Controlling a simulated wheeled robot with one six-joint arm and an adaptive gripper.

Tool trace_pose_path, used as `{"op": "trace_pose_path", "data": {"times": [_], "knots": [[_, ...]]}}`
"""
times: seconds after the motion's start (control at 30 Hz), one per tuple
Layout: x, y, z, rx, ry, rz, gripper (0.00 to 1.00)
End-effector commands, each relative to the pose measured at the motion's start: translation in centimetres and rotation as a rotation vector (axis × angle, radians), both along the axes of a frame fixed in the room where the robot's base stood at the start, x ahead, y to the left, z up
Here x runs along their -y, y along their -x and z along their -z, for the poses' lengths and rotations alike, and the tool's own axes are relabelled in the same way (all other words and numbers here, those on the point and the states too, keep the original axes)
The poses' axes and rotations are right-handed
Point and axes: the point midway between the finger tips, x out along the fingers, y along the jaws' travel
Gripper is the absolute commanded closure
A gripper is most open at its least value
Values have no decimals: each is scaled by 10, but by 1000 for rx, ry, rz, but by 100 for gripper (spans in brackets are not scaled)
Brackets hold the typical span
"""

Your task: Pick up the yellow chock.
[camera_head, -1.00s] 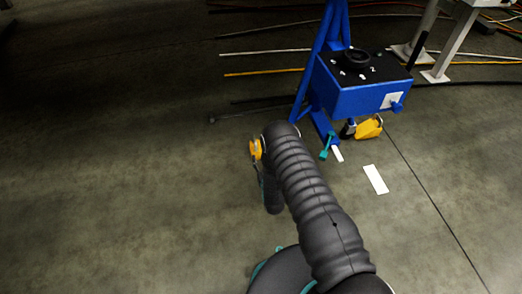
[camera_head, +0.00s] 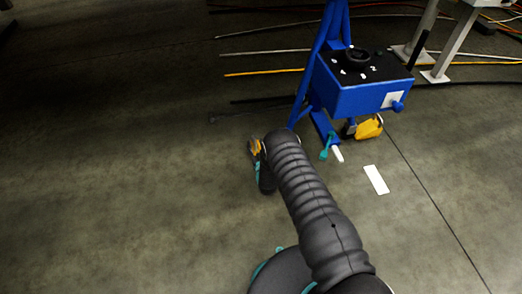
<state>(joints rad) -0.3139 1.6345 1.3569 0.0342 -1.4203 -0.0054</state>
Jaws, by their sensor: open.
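The yellow chock (camera_head: 369,128) lies on the floor under the front right of the blue stand (camera_head: 355,98). A small dark part covers its left end. My arm (camera_head: 305,190) reaches up from the bottom, and its far end stops left of the stand's foot, well apart from the chock. A dark wrist part with orange and teal marks shows at that end.
A teal part (camera_head: 326,147) stands at the stand's foot, between my arm and the chock. A white floor mark (camera_head: 376,180) lies right of my arm. Cables and rods cross the floor behind. Grey legs (camera_head: 435,62) stand at the back right. The left floor is clear.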

Motion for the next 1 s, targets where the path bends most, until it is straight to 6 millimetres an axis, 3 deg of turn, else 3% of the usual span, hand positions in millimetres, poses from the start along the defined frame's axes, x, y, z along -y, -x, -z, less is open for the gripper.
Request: {"op": "trace_pose_path", "data": {"times": [0.2, 0.53, 0.7, 1.0], "knots": [[-7, -26, 2, 2, -1, 0, 55], [-9, -31, 2, 0, 0, 0, 55], [-9, -31, 2, 0, 0, 0, 97], [-9, -32, -1, 5, -1, 0, 100]]}}
